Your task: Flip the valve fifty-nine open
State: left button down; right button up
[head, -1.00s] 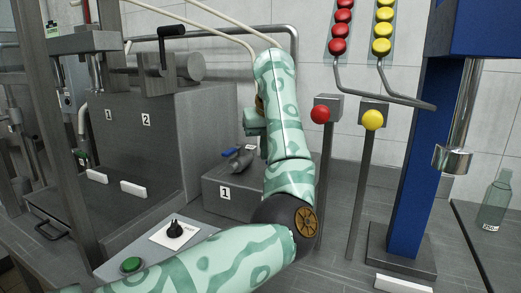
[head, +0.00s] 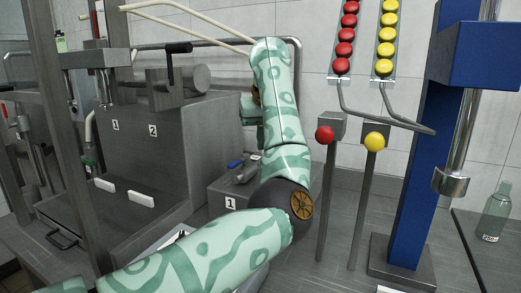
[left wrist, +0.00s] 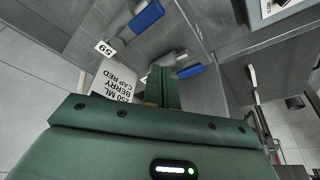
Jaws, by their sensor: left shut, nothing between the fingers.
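In the left wrist view, a small label "59" (left wrist: 105,48) sits beside a grey pipe with a blue valve handle (left wrist: 146,17), near the top. A second blue handle (left wrist: 190,71) shows just right of my fingers. My left gripper (left wrist: 160,70) is shut and empty, its fingers pointing towards the gap between the handles. I cannot tell whether it touches either one. In the head view my left gripper (head: 247,110) is mostly hidden behind my forearm. A blue-handled valve (head: 236,164) shows on a grey box there; its number is not readable. My right gripper is out of view.
In the head view, red (head: 325,134) and yellow (head: 375,141) knobs on posts stand right of my arm. Further right are a blue column (head: 414,180) and a glass bottle (head: 493,215).

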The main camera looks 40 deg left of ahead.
pick_arm(q)
jog(key=r, duration=0.1)
jog(key=r+p, duration=0.1)
jog(key=d+r, duration=0.1)
jog(key=r, duration=0.1)
jog(key=shift+w+d, duration=0.1)
jog(key=shift+w, duration=0.2)
jog(key=shift+f, duration=0.1)
jog(key=shift+s, duration=0.1)
